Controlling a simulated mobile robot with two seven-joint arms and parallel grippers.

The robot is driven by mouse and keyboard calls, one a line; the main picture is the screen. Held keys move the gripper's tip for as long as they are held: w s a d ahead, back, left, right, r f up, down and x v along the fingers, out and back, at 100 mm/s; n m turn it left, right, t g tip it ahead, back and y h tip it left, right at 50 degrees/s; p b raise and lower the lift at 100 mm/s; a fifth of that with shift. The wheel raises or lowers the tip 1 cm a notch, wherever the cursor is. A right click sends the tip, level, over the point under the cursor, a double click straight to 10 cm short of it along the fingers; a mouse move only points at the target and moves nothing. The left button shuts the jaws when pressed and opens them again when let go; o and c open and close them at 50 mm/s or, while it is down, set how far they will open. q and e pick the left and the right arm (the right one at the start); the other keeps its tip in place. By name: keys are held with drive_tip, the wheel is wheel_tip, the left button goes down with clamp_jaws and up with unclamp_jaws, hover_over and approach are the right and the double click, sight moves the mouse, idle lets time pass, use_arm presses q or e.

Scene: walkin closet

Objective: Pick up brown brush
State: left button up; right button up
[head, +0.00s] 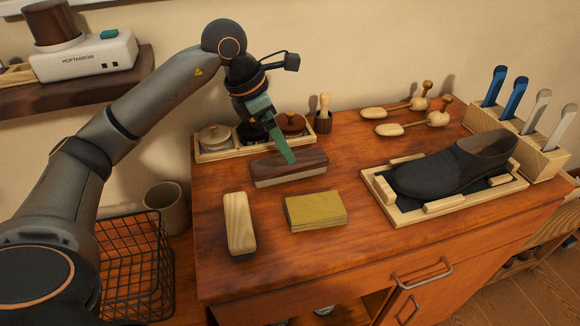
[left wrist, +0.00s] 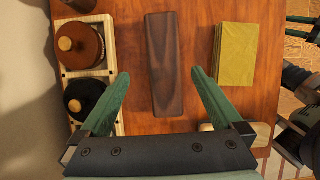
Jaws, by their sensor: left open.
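The brown brush (head: 306,165) has a dark brown wooden back and pale bristles below, and lies on the wooden cabinet top. It also shows in the left wrist view (left wrist: 164,62), seen from above, long axis running away from the gripper. My left gripper (head: 290,158) is above the brush, with green fingers pointing down. In the left wrist view its fingers (left wrist: 160,80) are wide apart, one on each side of the brush's line, with nothing between them held. The head view cannot show the exact gap to the brush.
A tray (head: 212,155) with round pots stands behind the brush. A yellow cloth (head: 315,211) and a light wooden brush (head: 239,223) lie in front. A black shoe (head: 450,172) sits on a wooden frame (head: 408,216) at right. A wire basket (head: 128,265) is at left.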

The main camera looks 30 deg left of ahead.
sight(289, 167)
use_arm(q)
drive_tip(key=x, duration=0.5)
drive_tip(key=shift+s+d+f+b, duration=0.2)
drive_tip(key=shift+s+f+b, duration=0.1)
drive_tip(key=shift+f, duration=0.05)
drive_tip(key=shift+w+f, duration=0.1)
drive_tip(key=shift+f, duration=0.15)
drive_tip(key=shift+r, duration=0.1)
drive_tip(key=c, duration=1.5)
